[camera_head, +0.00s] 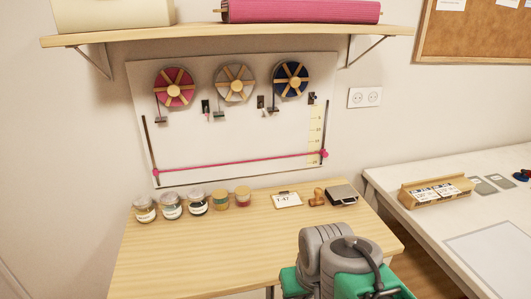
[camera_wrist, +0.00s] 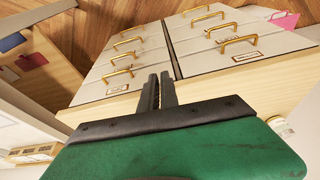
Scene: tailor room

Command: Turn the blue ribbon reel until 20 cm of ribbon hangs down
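The blue ribbon reel (camera_head: 291,79), with wooden spokes and a tan hub, is at the right of three reels on a white wall board (camera_head: 225,150). A pale measuring strip (camera_head: 316,122) with marks hangs below and to the right of it. Any blue ribbon end is too small to make out. My gripper (camera_wrist: 159,92) shows in the wrist view, its dark fingers together with nothing visible between them. It points toward drawers, and no reel shows in that view. In the head view the fingers are hidden behind my arm at the lower right.
A pink reel (camera_head: 174,87) and a beige reel (camera_head: 235,83) share the board. A pink line (camera_head: 240,162) crosses its lower part. Several jars (camera_head: 171,206), a clipboard (camera_head: 288,200) and a stamp (camera_head: 318,197) stand on the wooden table (camera_head: 190,252). A shelf (camera_head: 230,34) overhangs the board.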

